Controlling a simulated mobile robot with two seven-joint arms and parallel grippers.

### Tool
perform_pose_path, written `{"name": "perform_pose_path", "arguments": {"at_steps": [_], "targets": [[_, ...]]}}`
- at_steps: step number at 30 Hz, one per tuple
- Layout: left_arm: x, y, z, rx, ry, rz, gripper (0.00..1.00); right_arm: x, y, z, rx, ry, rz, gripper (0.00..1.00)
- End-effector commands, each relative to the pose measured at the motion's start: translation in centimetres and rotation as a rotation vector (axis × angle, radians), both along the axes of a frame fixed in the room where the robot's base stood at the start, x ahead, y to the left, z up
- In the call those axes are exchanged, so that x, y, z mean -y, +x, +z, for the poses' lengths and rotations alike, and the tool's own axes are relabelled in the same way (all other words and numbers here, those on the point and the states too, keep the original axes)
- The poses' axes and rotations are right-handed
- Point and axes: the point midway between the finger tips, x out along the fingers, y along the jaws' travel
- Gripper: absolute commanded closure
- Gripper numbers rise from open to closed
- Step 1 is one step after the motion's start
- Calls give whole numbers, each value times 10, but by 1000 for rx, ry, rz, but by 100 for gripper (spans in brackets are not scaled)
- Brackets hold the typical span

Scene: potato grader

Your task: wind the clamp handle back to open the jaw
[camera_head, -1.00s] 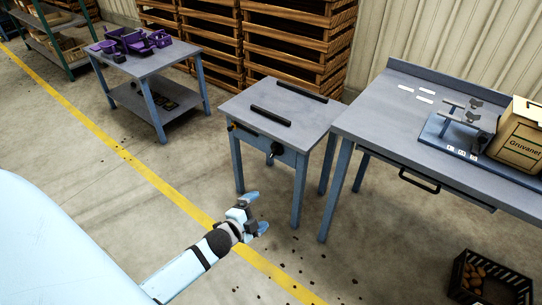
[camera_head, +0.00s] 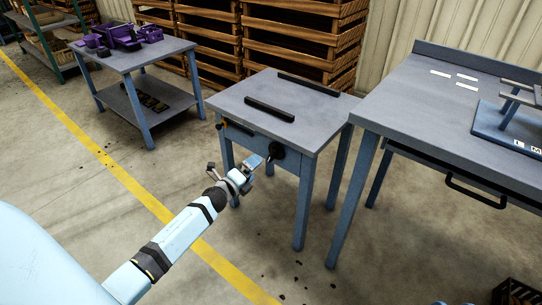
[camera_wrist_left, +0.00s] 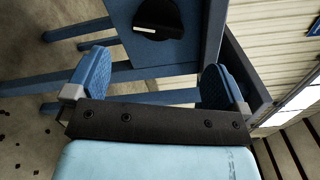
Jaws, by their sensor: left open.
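The clamp table (camera_head: 325,110) has two black jaw bars on its grey top, a front bar (camera_head: 269,109) and a back bar (camera_head: 308,84), with a wide gap between them. A round black handle (camera_head: 276,153) sits on the table's front face. In the left wrist view this handle (camera_wrist_left: 158,18) is a dark disc with a pale stripe, ahead of my fingers. My left gripper (camera_head: 233,166) is open and empty, in front of and just left of the handle. Its two blue finger pads stand wide apart in the wrist view (camera_wrist_left: 157,82). My right gripper is not in view.
A small orange-and-black part (camera_head: 234,127) sticks out at the table's front left. A larger workbench (camera_head: 415,110) stands close on the right, with a drawer handle (camera_head: 475,190). A table with purple parts (camera_head: 130,62) stands back left. Floor in front is open.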

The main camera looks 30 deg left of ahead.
Motion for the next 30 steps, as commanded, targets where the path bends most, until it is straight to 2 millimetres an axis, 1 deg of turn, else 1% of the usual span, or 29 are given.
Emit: {"name": "perform_pose_path", "arguments": {"at_steps": [1,6,12,15,21,28,29,30], "targets": [[1,13,-1,3,0,-1,0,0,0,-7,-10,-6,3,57],[3,50,-2,2,0,0,0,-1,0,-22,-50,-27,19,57],[6,85,-2,1,-2,1,0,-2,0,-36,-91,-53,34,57],[7,95,-2,0,-3,1,0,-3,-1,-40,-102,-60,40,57],[8,104,0,-1,-3,1,0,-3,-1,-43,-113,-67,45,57],[8,104,0,-1,-3,0,0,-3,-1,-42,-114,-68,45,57],[8,104,0,-1,-3,0,7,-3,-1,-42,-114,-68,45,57],[8,104,0,-1,-3,0,16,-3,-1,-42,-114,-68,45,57]]}}
